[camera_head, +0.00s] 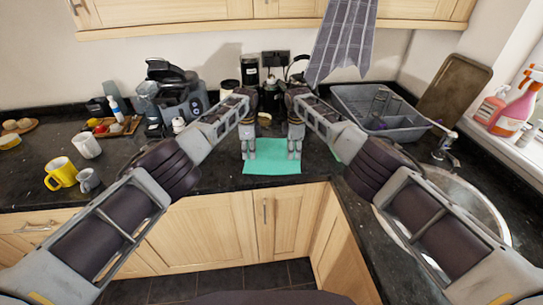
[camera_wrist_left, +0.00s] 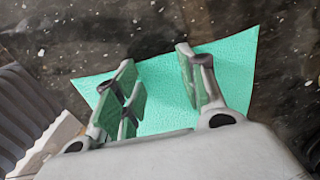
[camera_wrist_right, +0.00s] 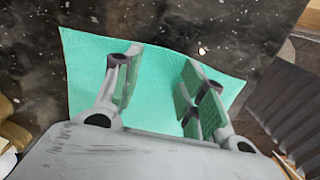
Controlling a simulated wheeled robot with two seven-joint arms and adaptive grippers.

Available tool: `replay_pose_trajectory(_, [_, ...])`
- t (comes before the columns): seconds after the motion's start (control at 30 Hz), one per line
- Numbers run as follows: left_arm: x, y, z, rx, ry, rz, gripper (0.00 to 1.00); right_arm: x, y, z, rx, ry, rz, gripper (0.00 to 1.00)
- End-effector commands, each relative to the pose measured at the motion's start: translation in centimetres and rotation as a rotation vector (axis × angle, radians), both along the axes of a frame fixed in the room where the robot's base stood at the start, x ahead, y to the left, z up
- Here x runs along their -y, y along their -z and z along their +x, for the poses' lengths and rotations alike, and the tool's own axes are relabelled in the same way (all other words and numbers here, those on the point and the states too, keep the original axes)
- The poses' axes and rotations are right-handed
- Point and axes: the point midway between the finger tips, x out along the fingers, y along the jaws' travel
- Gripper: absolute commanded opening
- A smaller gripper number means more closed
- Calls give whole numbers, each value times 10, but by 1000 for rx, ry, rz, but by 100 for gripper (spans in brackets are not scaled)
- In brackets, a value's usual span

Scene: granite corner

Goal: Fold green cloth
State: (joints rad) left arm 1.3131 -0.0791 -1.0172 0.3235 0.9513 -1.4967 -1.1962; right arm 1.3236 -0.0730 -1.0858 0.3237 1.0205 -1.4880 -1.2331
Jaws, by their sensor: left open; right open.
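The green cloth (camera_head: 272,169) lies on the dark granite counter near its front edge. Its far part is hidden behind my grippers in the head view. My left gripper (camera_head: 249,156) is open over the left part of the cloth. In the left wrist view the cloth (camera_wrist_left: 222,48) lies flat beneath the parted fingers of my left gripper (camera_wrist_left: 155,82). My right gripper (camera_head: 294,156) is open over the right part of the cloth. In the right wrist view the cloth (camera_wrist_right: 88,62) spreads under the parted fingers of my right gripper (camera_wrist_right: 162,85). Whether any fingertip touches the cloth is unclear.
A coffee machine (camera_head: 180,97) and a kettle (camera_head: 297,72) stand at the back. A yellow mug (camera_head: 60,173) and a grey cup (camera_head: 89,181) are at the left. A grey dish rack (camera_head: 355,99) and a sink (camera_head: 470,197) are at the right.

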Motion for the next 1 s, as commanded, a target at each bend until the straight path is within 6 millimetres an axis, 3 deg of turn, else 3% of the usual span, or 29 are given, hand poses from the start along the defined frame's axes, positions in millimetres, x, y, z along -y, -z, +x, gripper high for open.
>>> replay_pose_trajectory(0.1, [0,2,0,-1,-1,0,40,0,2,0,-1,1,0,40])
replay_pose_trajectory(0.7, [-1,5,-1,-3,-1,1,1,1,4,-1,-3,1,-1,1])
replay_pose_trajectory(1.0, [-1,5,-1,-3,-1,1,0,1,5,-1,-3,1,-1,0])
